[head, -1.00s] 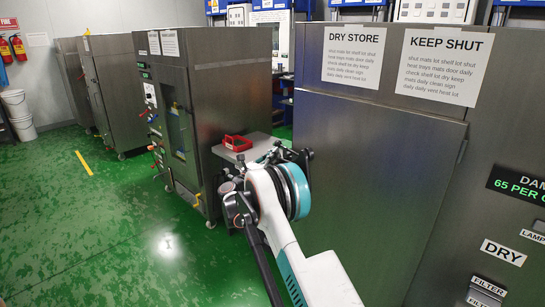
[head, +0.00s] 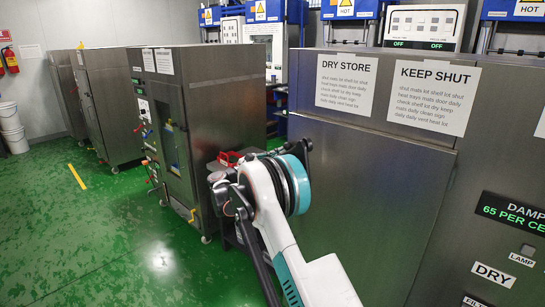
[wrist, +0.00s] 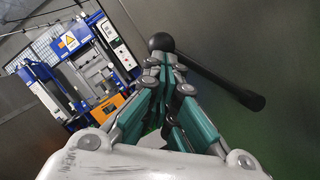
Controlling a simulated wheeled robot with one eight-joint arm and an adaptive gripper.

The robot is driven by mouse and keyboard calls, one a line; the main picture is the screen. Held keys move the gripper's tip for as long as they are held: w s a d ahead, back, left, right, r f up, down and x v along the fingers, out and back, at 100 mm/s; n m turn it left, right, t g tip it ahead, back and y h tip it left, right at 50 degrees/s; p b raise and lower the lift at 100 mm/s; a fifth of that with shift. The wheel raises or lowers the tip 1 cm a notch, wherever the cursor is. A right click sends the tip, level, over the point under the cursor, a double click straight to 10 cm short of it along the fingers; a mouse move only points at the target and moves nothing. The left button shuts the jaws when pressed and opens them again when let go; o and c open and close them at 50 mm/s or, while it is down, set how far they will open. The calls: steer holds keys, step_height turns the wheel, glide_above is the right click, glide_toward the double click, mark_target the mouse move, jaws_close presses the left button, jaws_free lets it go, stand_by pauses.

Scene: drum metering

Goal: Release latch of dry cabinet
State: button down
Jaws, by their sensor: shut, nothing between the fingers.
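The dry cabinet (head: 375,185) is a grey metal cabinet at the right of the head view, with "DRY STORE" and "KEEP SHUT" papers above its plain door. A black lever (wrist: 225,84) with a round black knob (wrist: 161,42) shows in the wrist view against a dark metal surface. It slants down to the right. My gripper (wrist: 167,67) is shut and empty, its fingertips just below the knob. I cannot tell whether they touch it.
Another metal cabinet (head: 205,110) with coloured handles stands left of my arm. A red tray (head: 229,158) sits between the cabinets. Blue presses (wrist: 75,55) stand behind. Open green floor (head: 90,240) lies at the left.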

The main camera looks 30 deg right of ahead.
mark_target(303, 146)
steer(key=s+r+m, duration=0.1)
steer(key=m, duration=0.1)
steer(key=s+d+r+m+g+p, duration=0.1)
steer(key=s+m, duration=0.1)
steer(key=shift+s+d+r+y, duration=0.1)
steer(key=shift+s+r+y, duration=0.05)
steer(key=shift+r+y, duration=0.15)
steer(key=shift+s+d+r+m+p, duration=0.15)
steer(key=shift+s+m+p, duration=0.05)
steer(key=shift+s+m, duration=0.2)
steer(key=shift+s+d+r+m+p, duration=0.1)
steer(key=shift+s+m+p, duration=0.1)
steer(key=shift+s+m, duration=0.15)
steer(key=shift+s+d+r, duration=0.15)
steer(key=shift+s+d, duration=0.15)
steer(key=shift+s, duration=0.45)
